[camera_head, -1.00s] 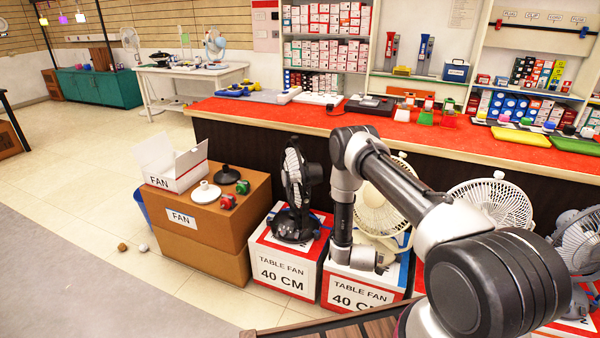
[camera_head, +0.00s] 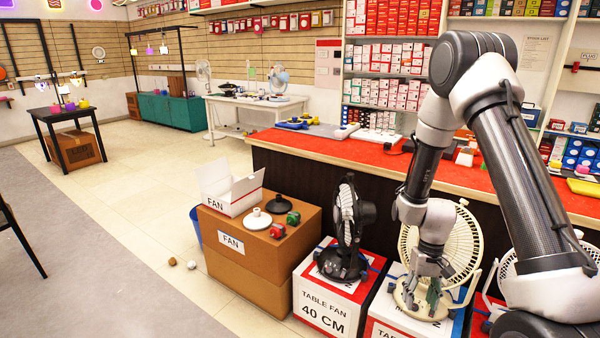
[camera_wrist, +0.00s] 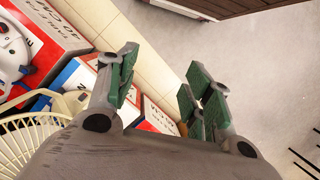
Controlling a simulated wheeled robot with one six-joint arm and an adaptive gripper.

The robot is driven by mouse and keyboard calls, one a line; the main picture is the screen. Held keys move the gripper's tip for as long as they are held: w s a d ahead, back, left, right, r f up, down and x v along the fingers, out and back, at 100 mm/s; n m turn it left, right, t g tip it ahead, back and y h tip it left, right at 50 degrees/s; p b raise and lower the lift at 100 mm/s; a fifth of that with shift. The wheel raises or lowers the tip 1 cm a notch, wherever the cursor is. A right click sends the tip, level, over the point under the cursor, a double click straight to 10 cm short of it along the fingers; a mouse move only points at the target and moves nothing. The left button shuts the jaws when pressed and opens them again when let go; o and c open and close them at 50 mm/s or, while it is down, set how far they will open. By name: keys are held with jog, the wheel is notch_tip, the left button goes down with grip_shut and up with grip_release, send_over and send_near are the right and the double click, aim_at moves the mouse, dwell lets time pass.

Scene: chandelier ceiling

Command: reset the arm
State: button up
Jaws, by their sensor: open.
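My gripper (camera_head: 424,298) hangs at the end of my raised, folded arm, pointing down in front of a cream table fan (camera_head: 465,247). In the wrist view its green-padded fingers (camera_wrist: 157,92) are spread apart with nothing between them. Bare floor and the edges of fan boxes show beyond the fingers. In the head view the gripper overlaps the fan's base, and I cannot tell how close the two are.
A black fan (camera_head: 346,230) stands on a "TABLE FAN 40 CM" box (camera_head: 325,303). Left of it, brown boxes (camera_head: 250,270) bear a white open carton (camera_head: 228,188) and small parts. The red counter (camera_head: 330,149) runs behind.

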jog(key=s+d+r+t, duration=0.1)
jog(key=s+r, duration=0.4)
jog(key=r, duration=0.7)
jog(key=s+d+r+t, duration=0.1)
jog(key=s+r+t, duration=0.2)
jog(key=r, duration=1)
jog(key=s+d+r+t+h, duration=0.1)
jog(key=s+r+t, duration=0.2)
jog(key=s+r, duration=0.6)
notch_tip(320, 180, up, 4)
jog(key=shift+d, duration=0.25)
